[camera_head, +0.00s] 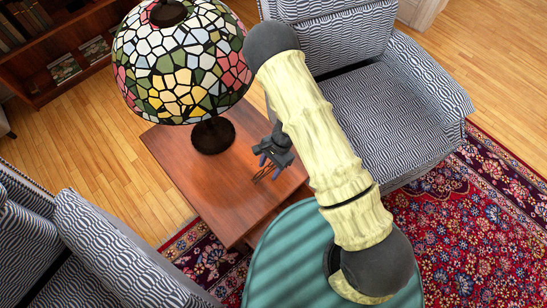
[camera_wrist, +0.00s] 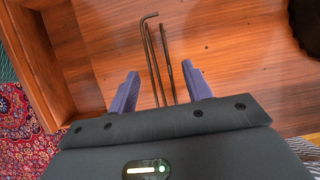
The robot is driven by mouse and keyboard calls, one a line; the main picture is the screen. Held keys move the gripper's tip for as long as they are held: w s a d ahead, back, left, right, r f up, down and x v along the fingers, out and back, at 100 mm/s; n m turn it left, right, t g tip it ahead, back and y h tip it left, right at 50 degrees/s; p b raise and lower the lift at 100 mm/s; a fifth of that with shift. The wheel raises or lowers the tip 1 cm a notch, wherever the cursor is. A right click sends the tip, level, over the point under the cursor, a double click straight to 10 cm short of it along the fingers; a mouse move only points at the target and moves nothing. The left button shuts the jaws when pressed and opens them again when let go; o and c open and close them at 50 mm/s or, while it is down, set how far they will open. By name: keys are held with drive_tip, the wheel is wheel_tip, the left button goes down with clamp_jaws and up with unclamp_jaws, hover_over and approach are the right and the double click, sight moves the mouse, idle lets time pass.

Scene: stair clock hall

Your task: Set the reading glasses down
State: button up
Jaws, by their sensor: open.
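The reading glasses (camera_wrist: 166,62) show in the wrist view as thin dark temple arms, one with a hooked end, on or just above the wooden side table (camera_head: 185,165). In the head view the glasses (camera_head: 266,173) are a small dark shape below my gripper (camera_head: 264,160). In the wrist view my gripper (camera_wrist: 160,92) is open, its two purple fingers apart on either side of the glasses, with a gap to each. The lens part is hidden behind the gripper body. I cannot tell for certain whether the glasses touch the tabletop.
A stained-glass lamp (camera_head: 185,65) stands on the table left of my gripper; its dark base (camera_wrist: 306,22) shows at the right in the wrist view. Striped armchairs (camera_head: 385,120) stand behind and at lower left (camera_head: 110,250). The table's near-left surface is clear.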

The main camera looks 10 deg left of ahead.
drive_tip(key=v, duration=1.2)
drive_tip(key=shift+p, duration=0.45)
drive_tip(key=shift+r, duration=0.1)
drive_tip(key=s+d+r+n+t+h, duration=0.1)
drive_tip(key=s+d+r+n+t, duration=0.1)
drive_tip(key=d+r, duration=0.7)
drive_tip(key=s+d+r+n+t+h, duration=0.2)
drive_tip(key=d+r+n, duration=0.4)
drive_tip(key=d+r, duration=0.3)
wheel_tip(320, 180, up, 4)
drive_tip(key=shift+s+d+r+t, duration=0.15)
drive_tip(key=shift+s+d+t, duration=0.2)
drive_tip(key=shift+s+t, duration=0.45)
drive_tip(key=shift+w, duration=0.2)
